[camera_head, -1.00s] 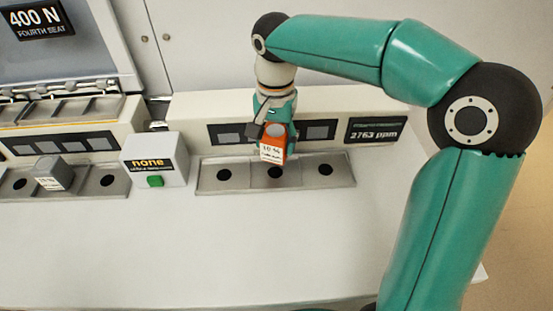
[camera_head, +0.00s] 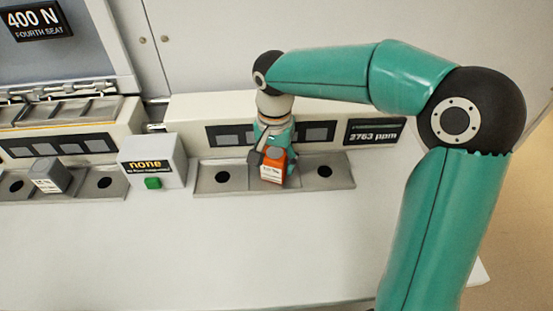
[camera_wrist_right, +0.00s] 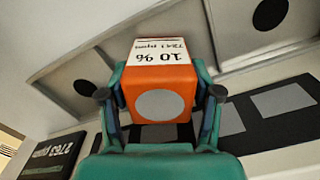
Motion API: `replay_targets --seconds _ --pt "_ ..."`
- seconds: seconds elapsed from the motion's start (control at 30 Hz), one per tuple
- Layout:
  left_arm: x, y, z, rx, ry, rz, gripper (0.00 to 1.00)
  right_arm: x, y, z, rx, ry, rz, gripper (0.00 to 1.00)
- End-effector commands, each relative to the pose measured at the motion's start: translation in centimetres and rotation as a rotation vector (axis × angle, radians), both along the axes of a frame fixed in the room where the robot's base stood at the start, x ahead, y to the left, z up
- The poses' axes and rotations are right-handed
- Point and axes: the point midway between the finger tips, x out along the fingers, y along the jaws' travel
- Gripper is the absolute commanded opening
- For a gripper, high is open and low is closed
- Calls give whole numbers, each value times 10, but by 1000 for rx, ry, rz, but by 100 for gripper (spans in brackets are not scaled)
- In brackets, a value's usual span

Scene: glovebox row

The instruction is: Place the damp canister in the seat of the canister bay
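An orange block-shaped canister (camera_head: 272,173) carries a white label and a grey round disc on its end. The label reads 10 % in the right wrist view, where the orange canister (camera_wrist_right: 160,98) fills the gap between the fingers. My right gripper (camera_head: 272,153) is shut on it. The canister is at the middle of the canister bay (camera_head: 250,183), over the middle seat, which it hides. I cannot tell whether its underside touches the seat. The bay's left seat hole (camera_head: 222,177) and right seat hole (camera_head: 325,170) are empty. My left gripper is out of view.
A grey canister (camera_head: 52,175) with a label sits in another bay at left. A white box (camera_head: 152,165) with a "none" display and green button stands between the bays. A display (camera_head: 375,131) reads 2763 ppm. The bench in front (camera_head: 220,250) is clear.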

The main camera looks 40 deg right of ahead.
Motion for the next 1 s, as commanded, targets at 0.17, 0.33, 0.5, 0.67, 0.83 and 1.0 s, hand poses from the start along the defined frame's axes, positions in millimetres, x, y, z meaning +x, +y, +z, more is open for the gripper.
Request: replay_targets --seconds 0.17,0.33,0.5,0.67,0.83,1.0 --pt "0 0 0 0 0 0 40 0 0 0 0 0 0 81" --pt "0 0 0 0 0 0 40 0 0 1 0 0 0 81" --pt "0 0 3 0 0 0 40 1 0 8 0 -2 0 81" --pt "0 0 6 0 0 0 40 1 0 30 0 -4 0 81" --pt "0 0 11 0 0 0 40 1 1 66 1 -5 1 81" --pt "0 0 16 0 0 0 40 1 1 98 0 -4 2 81"
